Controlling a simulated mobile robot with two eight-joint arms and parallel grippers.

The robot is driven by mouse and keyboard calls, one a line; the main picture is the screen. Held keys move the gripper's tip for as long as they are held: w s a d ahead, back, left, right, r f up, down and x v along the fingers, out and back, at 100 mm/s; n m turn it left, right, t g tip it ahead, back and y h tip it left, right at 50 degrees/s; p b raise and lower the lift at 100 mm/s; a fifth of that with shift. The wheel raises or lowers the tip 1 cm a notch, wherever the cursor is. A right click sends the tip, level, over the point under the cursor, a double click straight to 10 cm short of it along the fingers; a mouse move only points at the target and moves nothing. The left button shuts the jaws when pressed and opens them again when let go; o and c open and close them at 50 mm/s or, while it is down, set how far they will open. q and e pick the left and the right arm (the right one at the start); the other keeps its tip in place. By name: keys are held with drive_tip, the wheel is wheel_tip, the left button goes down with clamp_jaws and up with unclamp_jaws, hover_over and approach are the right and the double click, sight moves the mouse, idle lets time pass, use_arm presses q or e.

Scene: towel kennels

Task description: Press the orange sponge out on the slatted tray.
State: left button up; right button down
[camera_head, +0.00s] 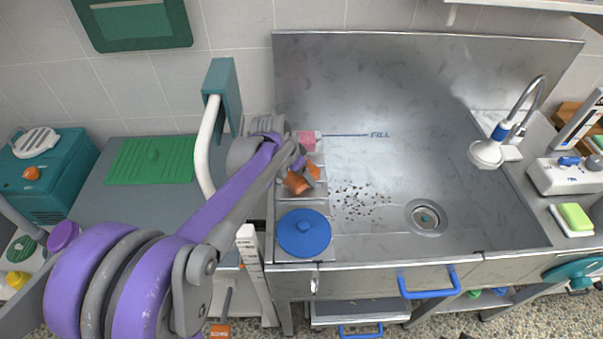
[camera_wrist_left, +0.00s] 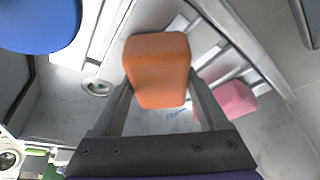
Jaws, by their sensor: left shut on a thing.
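My left gripper (camera_head: 302,176) is shut on the orange sponge (camera_head: 295,184). In the left wrist view the orange sponge (camera_wrist_left: 158,68) sits between the two fingers of my left gripper (camera_wrist_left: 160,98). The slatted tray (camera_head: 315,202) lies at the left end of the steel sink, under the gripper; its pale slats show behind the sponge in the left wrist view (camera_wrist_left: 248,52). I cannot tell whether the sponge touches the slats. My arm hides part of the tray. My right gripper is not in view.
A pink sponge (camera_head: 307,140) lies at the tray's back end. A round blue lid (camera_head: 303,233) is at the front. Dark crumbs (camera_head: 358,199) lie in the basin beside the drain (camera_head: 426,217). A tap (camera_head: 513,115) stands at the right. The basin's middle back is clear.

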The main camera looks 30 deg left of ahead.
use_arm(q)
drive_tip(key=shift+s, duration=0.1)
